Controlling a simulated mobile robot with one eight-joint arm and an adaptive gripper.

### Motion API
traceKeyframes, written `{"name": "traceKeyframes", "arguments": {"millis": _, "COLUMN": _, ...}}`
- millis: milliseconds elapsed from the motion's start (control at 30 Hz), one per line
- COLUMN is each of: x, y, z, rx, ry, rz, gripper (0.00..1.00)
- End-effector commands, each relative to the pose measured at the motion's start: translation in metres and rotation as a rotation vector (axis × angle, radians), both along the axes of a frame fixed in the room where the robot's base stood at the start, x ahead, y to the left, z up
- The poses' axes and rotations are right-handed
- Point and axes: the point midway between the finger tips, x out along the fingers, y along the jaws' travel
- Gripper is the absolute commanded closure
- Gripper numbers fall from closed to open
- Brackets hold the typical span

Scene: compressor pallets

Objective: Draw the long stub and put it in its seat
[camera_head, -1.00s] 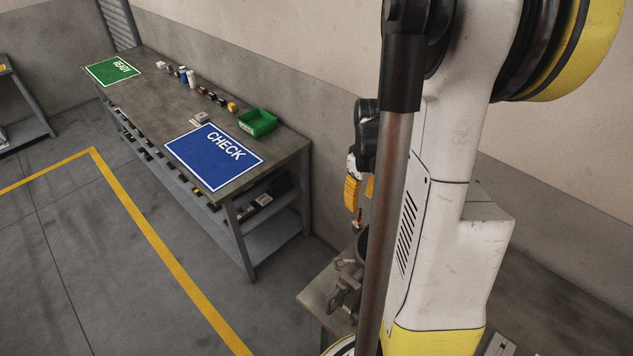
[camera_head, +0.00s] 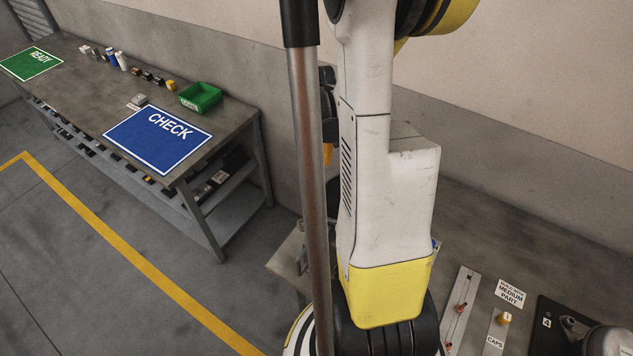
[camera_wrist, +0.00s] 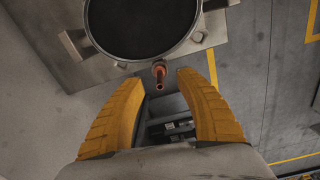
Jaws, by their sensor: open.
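A copper-coloured stub (camera_wrist: 159,73) points out from the rim of a dark, round-topped vessel (camera_wrist: 142,25) in the wrist view. My gripper (camera_wrist: 158,80) is open. Its two yellow fingers stand on either side of the stub's line, with a gap to each side. I cannot tell whether the stub is at the fingers' depth, nor which length it is. In the head view, only a bit of my gripper's yellow finger (camera_head: 327,153) shows behind my column and arm. The vessel and its stub are mostly hidden there. No seat can be made out for certain.
A side bench (camera_head: 84,109) bears a blue CHECK mat (camera_head: 157,158), a green READY mat (camera_head: 31,62), a green bin (camera_head: 200,97) and small parts. At lower right are a strip with copper pieces (camera_head: 460,307), a CAPS strip (camera_head: 495,335) and a "medium part" sign (camera_head: 510,293).

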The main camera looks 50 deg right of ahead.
Motion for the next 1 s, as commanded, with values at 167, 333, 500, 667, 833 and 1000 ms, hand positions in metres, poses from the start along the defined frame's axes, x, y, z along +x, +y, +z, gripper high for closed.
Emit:
{"name": "traceKeyframes", "arguments": {"millis": 167, "x": 0.0, "y": -0.001, "z": -0.032, "rx": 0.0, "ry": 0.0, "rz": 0.0, "gripper": 0.59}}
{"name": "traceKeyframes", "arguments": {"millis": 333, "x": 0.001, "y": -0.001, "z": -0.043, "rx": 0.0, "ry": 0.0, "rz": 0.0, "gripper": 0.59}}
{"name": "traceKeyframes", "arguments": {"millis": 500, "x": 0.001, "y": -0.001, "z": -0.043, "rx": 0.0, "ry": 0.0, "rz": 0.0, "gripper": 0.59}}
{"name": "traceKeyframes", "arguments": {"millis": 667, "x": 0.001, "y": -0.001, "z": -0.043, "rx": 0.0, "ry": 0.0, "rz": 0.0, "gripper": 0.59}}
{"name": "traceKeyframes", "arguments": {"millis": 833, "x": 0.001, "y": -0.001, "z": -0.043, "rx": 0.0, "ry": 0.0, "rz": 0.0, "gripper": 0.59}}
{"name": "traceKeyframes", "arguments": {"millis": 1000, "x": 0.001, "y": -0.001, "z": -0.043, "rx": 0.0, "ry": 0.0, "rz": 0.0, "gripper": 0.59}}
